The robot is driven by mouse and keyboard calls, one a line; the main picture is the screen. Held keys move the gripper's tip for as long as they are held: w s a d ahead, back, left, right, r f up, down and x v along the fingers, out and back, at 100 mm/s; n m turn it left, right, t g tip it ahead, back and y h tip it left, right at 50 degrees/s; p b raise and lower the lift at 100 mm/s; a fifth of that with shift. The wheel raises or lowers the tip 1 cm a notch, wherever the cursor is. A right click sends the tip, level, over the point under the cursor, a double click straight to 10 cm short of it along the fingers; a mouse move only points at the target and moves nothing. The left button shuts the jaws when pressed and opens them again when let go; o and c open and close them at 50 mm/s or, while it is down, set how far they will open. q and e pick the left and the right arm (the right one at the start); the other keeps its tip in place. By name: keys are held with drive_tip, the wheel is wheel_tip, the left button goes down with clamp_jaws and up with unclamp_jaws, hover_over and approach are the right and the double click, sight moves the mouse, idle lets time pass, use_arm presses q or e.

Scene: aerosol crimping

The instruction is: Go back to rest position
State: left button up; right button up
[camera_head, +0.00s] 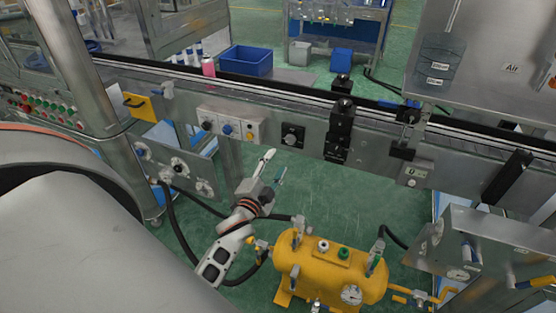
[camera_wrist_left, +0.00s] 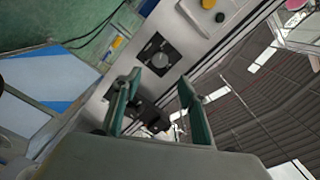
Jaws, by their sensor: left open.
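My left gripper (camera_head: 273,168) is in front of the conveyor's side panel in the head view, to the right of the button box. Its fingers are apart with nothing between them. In the left wrist view my left gripper (camera_wrist_left: 158,105) shows two green-lined fingers spread wide, with the black rotary switch (camera_wrist_left: 159,54) of the panel beyond them. The same rotary switch (camera_head: 292,135) is just right of the gripper in the head view. My right gripper is not in view.
The conveyor rail (camera_head: 290,95) crosses behind the gripper, with a pink can (camera_head: 208,67) and a blue bin (camera_head: 246,61) beyond it. The button box (camera_head: 229,126) is on its side. A yellow tank (camera_head: 330,271) stands below right. Green floor (camera_head: 330,195) lies open between.

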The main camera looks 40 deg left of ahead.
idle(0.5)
use_arm(q)
drive_tip(key=s+d+f+n+g+h, duration=0.2)
drive_tip(key=s+d+f+g+h, duration=0.1)
drive_tip(key=s+d+f, duration=0.5)
drive_tip(key=s+d+f+n+g+h, duration=0.2)
drive_tip(key=s+d+f+g+h, duration=0.1)
drive_tip(key=s+d+f, duration=0.6)
drive_tip(key=s+d+h, duration=0.1)
drive_tip(key=s+d, duration=0.2)
drive_tip(key=s, duration=0.1)
drive_tip(key=shift+s+f+n+g, duration=0.2)
drive_tip(key=shift+s+n+g, duration=0.1)
drive_tip(key=shift+s+n, duration=0.1)
drive_tip(key=c, duration=0.4)
